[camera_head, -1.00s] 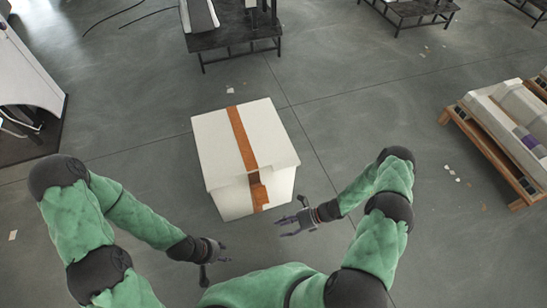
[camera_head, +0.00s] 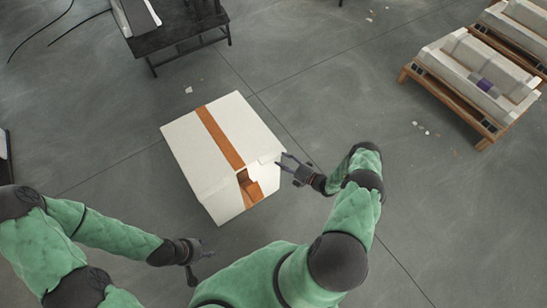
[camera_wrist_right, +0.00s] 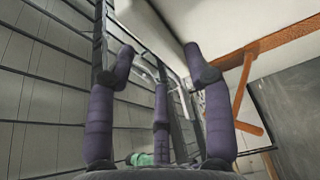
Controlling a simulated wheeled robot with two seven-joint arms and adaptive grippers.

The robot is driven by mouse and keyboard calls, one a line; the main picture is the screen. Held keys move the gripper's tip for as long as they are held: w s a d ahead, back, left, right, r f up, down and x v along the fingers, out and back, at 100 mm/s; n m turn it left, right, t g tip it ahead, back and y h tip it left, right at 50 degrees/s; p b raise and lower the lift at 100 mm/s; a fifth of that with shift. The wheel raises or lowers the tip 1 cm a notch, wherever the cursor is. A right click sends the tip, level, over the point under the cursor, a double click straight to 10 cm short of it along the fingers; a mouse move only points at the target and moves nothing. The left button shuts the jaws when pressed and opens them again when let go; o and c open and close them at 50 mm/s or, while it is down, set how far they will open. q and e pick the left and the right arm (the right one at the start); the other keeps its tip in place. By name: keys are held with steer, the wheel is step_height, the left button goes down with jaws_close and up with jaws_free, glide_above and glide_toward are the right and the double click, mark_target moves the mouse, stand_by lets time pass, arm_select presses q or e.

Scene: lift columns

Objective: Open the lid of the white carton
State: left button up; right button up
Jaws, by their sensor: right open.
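The white carton (camera_head: 188,146) with a brown tape strip (camera_head: 219,136) across its top stands on the floor in the head view. Its front edge shows a dark gap with a brown flap (camera_head: 250,188) near the tape, so the lid looks slightly raised there. My right gripper (camera_head: 284,162) is open at the lid's right front corner; whether it touches is unclear. In the right wrist view its purple fingers (camera_wrist_right: 163,66) are spread with nothing clearly between them; the carton's pale side and brown tape (camera_wrist_right: 270,42) are at upper right. My left gripper (camera_head: 203,266) is open and empty, in front of the carton.
A dark table (camera_head: 180,40) stands behind the carton. Wooden pallets with pale loads (camera_head: 480,75) are at the right. Small scraps (camera_head: 425,129) lie on the floor, which is otherwise clear around the carton.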

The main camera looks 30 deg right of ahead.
mark_target(274, 156)
steer(key=shift+b+x, duration=0.35)
steer(key=shift+x, duration=2.05)
jaws_close()
